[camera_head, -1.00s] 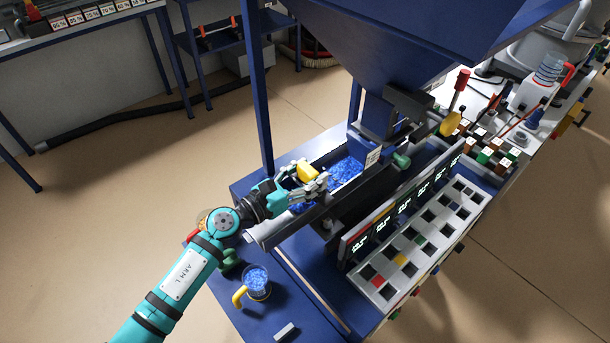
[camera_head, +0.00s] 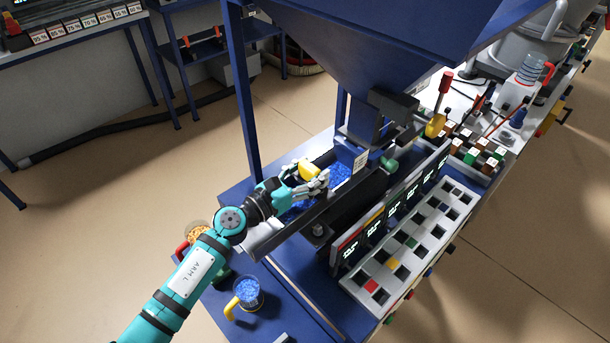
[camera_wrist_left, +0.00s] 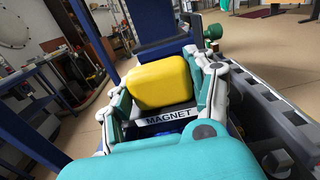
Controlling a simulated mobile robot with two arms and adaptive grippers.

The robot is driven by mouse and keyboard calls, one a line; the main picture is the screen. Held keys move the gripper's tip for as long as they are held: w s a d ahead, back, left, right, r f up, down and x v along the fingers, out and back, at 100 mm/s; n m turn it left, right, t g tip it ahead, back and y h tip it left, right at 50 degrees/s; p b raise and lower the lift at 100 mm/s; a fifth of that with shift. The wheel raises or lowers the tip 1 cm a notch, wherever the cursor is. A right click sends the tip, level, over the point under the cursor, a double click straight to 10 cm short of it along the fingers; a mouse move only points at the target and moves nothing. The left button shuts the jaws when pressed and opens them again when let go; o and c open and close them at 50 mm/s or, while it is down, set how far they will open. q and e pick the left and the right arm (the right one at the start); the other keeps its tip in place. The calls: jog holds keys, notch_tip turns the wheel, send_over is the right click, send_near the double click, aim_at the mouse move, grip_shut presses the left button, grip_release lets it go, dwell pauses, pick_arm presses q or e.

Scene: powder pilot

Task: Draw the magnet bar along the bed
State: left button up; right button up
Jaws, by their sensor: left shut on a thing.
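The magnet bar has a yellow grip (camera_head: 310,172), and a "MAGNET" label (camera_wrist_left: 168,116) shows below that grip in the left wrist view. My left gripper (camera_head: 315,182) is shut on the yellow grip, with fingers on both sides of it in the wrist view. The bed is a dark trough (camera_head: 264,238) with blue granules (camera_head: 340,172) in it, running from lower left up to the hopper. The gripper holds the bar over the trough, about midway along its visible length. The bar's lower part is hidden. My right gripper is not in view.
A big blue hopper (camera_head: 390,35) overhangs the trough's far end. A panel with displays and a white grid tray (camera_head: 410,250) stand to the right. A jug of blue granules (camera_head: 248,292) stands at the near left. A blue post (camera_head: 243,95) rises behind the arm.

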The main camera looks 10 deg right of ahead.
pick_arm(q)
jog(key=shift+w+d, duration=0.2)
jog(key=shift+d, duration=0.05)
jog(key=shift+d, duration=0.1)
jog(key=shift+b+x, duration=0.5)
jog(key=shift+x, duration=0.65)
jog(key=shift+b+x, duration=0.45)
jog(key=shift+x, duration=0.7)
notch_tip(320, 180, up, 5)
jog(key=p, duration=0.4)
jog(key=shift+p, duration=0.35)
jog(key=shift+w+f, duration=0.1)
jog(key=shift+f, duration=0.05)
